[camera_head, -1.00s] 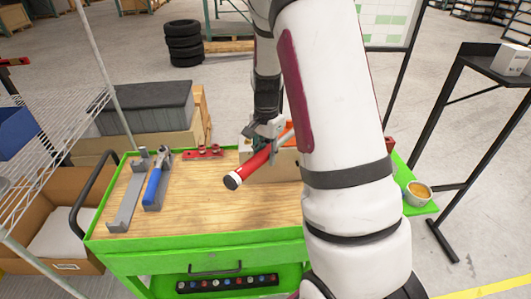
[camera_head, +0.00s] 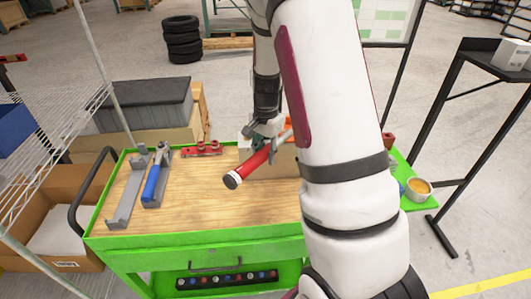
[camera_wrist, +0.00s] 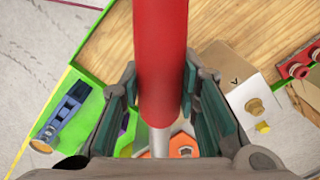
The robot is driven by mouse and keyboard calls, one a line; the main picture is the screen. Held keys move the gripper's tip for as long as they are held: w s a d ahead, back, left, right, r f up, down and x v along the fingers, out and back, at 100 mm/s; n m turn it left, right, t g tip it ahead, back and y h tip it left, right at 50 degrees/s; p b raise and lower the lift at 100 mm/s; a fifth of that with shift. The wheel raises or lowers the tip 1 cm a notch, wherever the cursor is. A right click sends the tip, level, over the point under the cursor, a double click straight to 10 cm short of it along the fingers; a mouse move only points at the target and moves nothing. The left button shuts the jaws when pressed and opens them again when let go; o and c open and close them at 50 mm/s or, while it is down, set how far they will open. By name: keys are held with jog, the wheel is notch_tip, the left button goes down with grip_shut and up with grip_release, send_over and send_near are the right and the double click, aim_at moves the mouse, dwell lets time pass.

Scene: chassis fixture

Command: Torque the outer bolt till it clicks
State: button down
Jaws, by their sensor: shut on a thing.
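My gripper (camera_head: 260,138) is shut on the red handle of a torque wrench (camera_head: 248,168), at the back of the wooden cart top. The handle's dark end with a white band points toward the front left. In the wrist view the red handle (camera_wrist: 160,50) runs between the two finger pads, and its grey shaft (camera_wrist: 160,140) goes down toward an orange hexagonal part (camera_wrist: 183,145).
A blue-handled tool (camera_head: 153,183) and a grey holder (camera_head: 125,200) lie at the cart's left. A red fixture piece (camera_head: 202,148) stands at the back. The front wooden top is clear. My arm hides the cart's right part.

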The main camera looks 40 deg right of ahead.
jog(key=shift+w, duration=0.25)
jog(key=shift+w+a+b, duration=0.1)
jog(key=shift+w+b, duration=0.2)
jog(key=shift+w, duration=0.05)
jog(key=shift+w+m, duration=0.4)
jog(key=shift+w+a+m+b, duration=0.1)
jog(key=shift+w+m+b, duration=0.2)
jog(key=shift+w+b, duration=0.25)
jog(key=shift+w, duration=0.1)
dwell(0.5)
jog(key=shift+r+p, duration=0.4)
jog(key=shift+r, duration=0.6)
dwell(0.5)
jog(key=shift+r+p, duration=0.75)
jog(key=shift+r, duration=1.75)
